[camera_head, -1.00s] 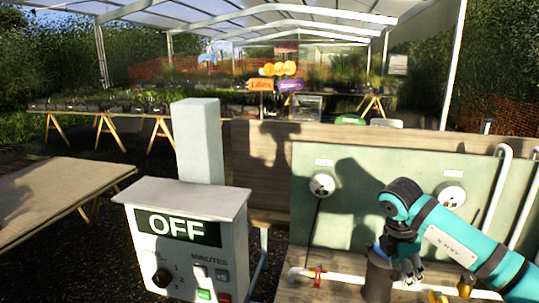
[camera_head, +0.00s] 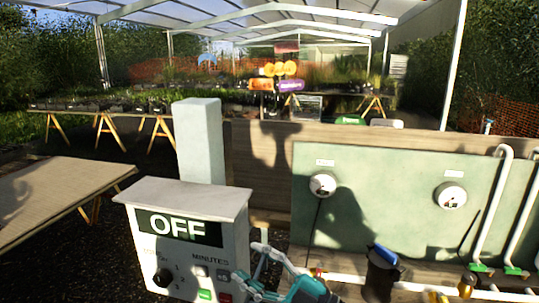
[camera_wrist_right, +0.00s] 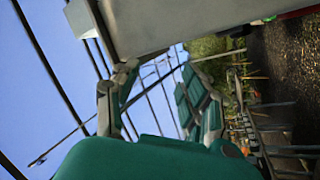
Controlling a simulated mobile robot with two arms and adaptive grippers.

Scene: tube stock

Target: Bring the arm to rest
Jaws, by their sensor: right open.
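My right arm's teal gripper (camera_head: 250,268) is low in the head view, just right of the control box (camera_head: 192,197). Its fingers are spread with nothing between them. The fingers overlap the box's right edge in the picture; I cannot tell whether they touch it. In the right wrist view the open gripper (camera_wrist_right: 160,78) shows its two fingers apart, with sky between them. A pale box-like surface (camera_wrist_right: 175,20) fills the top of that view, close to the left finger. My left gripper is not in view.
The control box shows OFF and has a knob and buttons. A green panel (camera_head: 400,210) with two round gauges stands at right, with white pipes (camera_head: 493,205) and a dark cylinder with a blue top (camera_head: 380,275) near it. A wooden table (camera_head: 60,190) is at left.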

